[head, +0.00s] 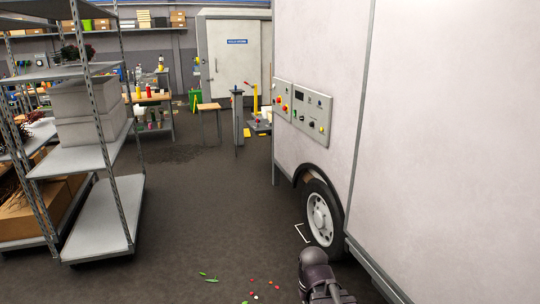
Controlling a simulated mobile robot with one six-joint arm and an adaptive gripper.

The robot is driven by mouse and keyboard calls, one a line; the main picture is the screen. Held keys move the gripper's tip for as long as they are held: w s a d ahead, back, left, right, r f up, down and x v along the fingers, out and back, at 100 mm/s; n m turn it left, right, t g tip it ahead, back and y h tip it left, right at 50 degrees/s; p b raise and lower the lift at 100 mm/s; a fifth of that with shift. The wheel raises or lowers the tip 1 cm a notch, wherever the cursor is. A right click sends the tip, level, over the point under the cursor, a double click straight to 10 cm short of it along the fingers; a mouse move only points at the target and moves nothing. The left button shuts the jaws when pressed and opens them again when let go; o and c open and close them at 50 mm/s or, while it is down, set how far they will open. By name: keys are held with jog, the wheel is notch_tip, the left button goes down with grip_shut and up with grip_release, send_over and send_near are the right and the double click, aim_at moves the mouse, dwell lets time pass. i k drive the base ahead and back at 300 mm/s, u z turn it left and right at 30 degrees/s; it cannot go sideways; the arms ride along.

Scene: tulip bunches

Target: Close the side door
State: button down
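A large white trailer-like body (320,40) fills the right side of the head view. A grey vertical strip (358,110) divides its side from a wide, plain white panel (450,130) at the right. This panel may be the side door; I cannot tell whether it stands open or shut, and no handle shows on it. Part of my dark arm (318,277) shows at the bottom, in front of the trailer's wheel and lower edge. The fingers of my gripper cannot be made out, so its opening is unclear.
A control panel (311,115) and a wheel (320,219) are on the trailer side. Metal shelving (105,220) stands at the left. Petals and leaves (255,296) lie on the floor. A white door (228,60) is at the back. The middle floor is clear.

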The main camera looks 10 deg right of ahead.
aim_at(444, 197)
jog(key=z, duration=0.15)
jog(key=i, duration=1.25)
jog(key=z, duration=0.05)
